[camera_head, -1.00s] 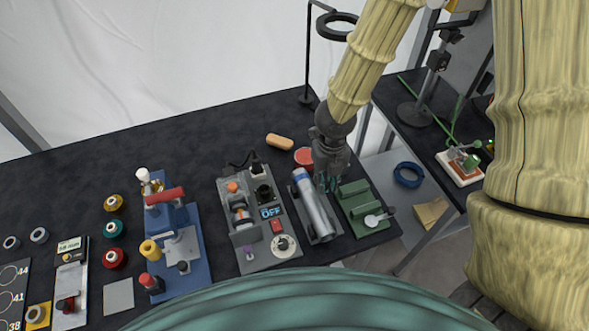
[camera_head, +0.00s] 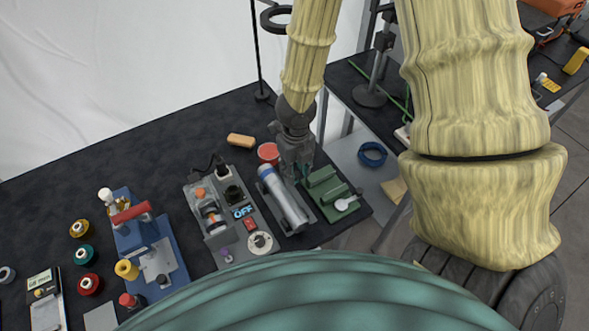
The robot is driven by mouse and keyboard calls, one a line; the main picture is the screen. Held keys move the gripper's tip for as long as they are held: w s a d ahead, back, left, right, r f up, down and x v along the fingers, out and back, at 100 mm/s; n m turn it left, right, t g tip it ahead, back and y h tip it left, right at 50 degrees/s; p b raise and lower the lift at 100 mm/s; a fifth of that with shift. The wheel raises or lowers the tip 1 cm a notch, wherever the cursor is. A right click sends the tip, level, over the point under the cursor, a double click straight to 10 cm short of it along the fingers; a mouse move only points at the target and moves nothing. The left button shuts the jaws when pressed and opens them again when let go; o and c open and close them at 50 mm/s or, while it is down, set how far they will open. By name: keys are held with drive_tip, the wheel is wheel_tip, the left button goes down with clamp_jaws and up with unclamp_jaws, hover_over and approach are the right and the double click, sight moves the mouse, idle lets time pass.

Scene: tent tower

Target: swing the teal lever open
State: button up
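My gripper (camera_head: 297,168) points down at the far end of the bench's right part. It is between a grey tube with a blue band (camera_head: 283,198) and a green block fixture (camera_head: 327,187). Small teal patches show at its fingertips. I cannot tell whether they are the teal lever or part of the fingers. No teal lever can be clearly made out elsewhere on the bench. The fingers are small and dark, so their opening and any contact are unclear.
A red round dish (camera_head: 268,153) and a tan block (camera_head: 241,140) lie behind. The black bench (camera_head: 150,155) is bare at the back left.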

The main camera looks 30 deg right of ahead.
drive_tip(key=shift+o, duration=0.2)
wheel_tip(320, 180, up, 12)
idle(1.1)
idle(0.5)
